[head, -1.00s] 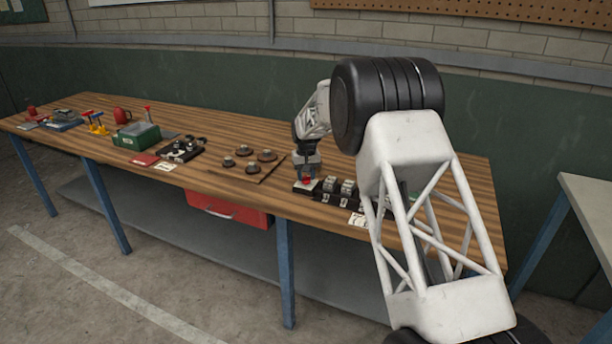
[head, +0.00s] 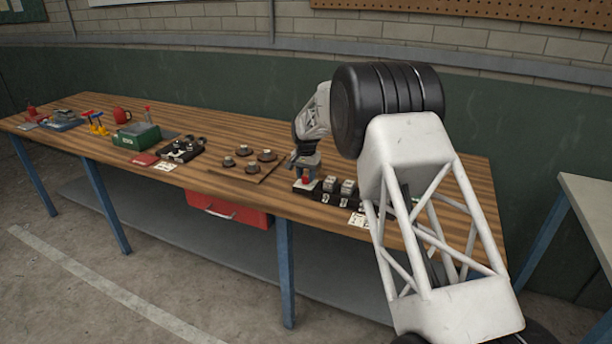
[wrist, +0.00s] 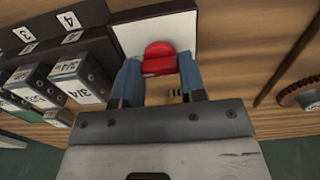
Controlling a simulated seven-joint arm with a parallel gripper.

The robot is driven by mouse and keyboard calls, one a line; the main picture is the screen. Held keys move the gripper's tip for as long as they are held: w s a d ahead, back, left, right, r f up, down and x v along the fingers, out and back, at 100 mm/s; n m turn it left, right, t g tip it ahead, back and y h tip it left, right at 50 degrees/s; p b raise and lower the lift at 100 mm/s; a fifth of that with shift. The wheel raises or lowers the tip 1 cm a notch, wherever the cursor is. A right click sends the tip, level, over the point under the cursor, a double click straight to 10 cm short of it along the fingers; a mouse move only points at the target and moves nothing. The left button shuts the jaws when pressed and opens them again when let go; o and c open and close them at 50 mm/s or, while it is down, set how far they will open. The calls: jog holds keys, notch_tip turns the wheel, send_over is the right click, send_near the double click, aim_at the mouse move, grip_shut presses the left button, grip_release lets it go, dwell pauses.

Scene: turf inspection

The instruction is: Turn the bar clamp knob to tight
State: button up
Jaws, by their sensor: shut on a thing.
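The red clamp knob (wrist: 160,57) shows in the wrist view in front of a white plate (wrist: 125,38). My gripper (wrist: 159,68) has its two blue fingers on either side of the knob and is shut on it. In the head view my gripper (head: 306,177) points down at the bench, over the red knob (head: 305,181) at the left end of a dark row of fixtures. The knob's underside and any tight mark are hidden.
Numbered black-and-grey blocks (wrist: 75,78) stand just left of the knob in the wrist view. A board with several round knobs (head: 247,170) lies left of my gripper in the head view. A green box (head: 136,136) stands farther left on the wooden bench (head: 215,185).

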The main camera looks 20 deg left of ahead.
jog(key=o, duration=0.9)
jog(key=shift+o, duration=0.2)
jog(key=shift+r, duration=3.9)
